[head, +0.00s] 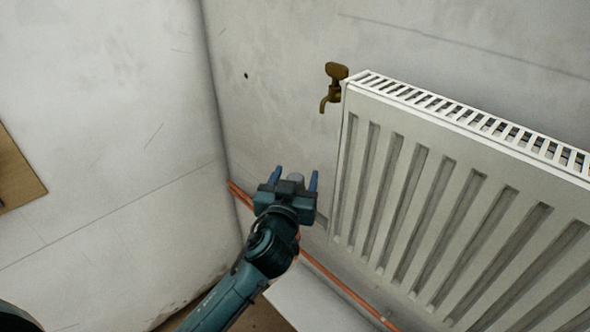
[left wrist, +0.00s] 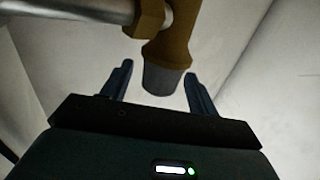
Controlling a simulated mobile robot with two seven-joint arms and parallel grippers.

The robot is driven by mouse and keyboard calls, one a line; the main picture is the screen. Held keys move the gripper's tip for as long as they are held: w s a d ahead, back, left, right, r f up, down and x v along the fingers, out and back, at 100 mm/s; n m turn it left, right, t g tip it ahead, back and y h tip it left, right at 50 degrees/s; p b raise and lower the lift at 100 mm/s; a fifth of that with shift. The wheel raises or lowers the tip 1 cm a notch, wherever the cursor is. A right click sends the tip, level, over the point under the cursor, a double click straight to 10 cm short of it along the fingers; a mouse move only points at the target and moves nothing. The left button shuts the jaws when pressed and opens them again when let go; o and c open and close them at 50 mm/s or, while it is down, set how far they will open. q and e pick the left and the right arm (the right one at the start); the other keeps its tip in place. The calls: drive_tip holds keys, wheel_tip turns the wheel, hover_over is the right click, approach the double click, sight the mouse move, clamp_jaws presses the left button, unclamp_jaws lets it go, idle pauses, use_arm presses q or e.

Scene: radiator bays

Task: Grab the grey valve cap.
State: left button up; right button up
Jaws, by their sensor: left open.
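The grey valve cap (left wrist: 162,80) sits on the end of a brass valve body (left wrist: 170,38) in the left wrist view. In the head view the cap (head: 296,177) shows as a small grey top between my left fingers. My left gripper (head: 294,173) is open, with one blue finger on each side of the cap. In the left wrist view the gripper (left wrist: 158,70) has gaps between both fingers and the cap, so it does not appear to touch it. In the head view the gripper hides the valve below the cap. My right gripper is not in view.
A white radiator (head: 450,200) stands to the right of the gripper. A brass tap (head: 333,85) sticks out at its upper left corner. A copper pipe (head: 340,285) runs low along the wall. The bare left wall (head: 110,120) leaves free room beside the arm.

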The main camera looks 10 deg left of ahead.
use_arm(q)
drive_tip(key=shift+w, duration=0.2)
drive_tip(key=shift+s+r, duration=0.1)
drive_tip(key=shift+s, duration=0.05)
drive_tip(key=shift+c, duration=0.7)
drive_tip(key=c, duration=0.9)
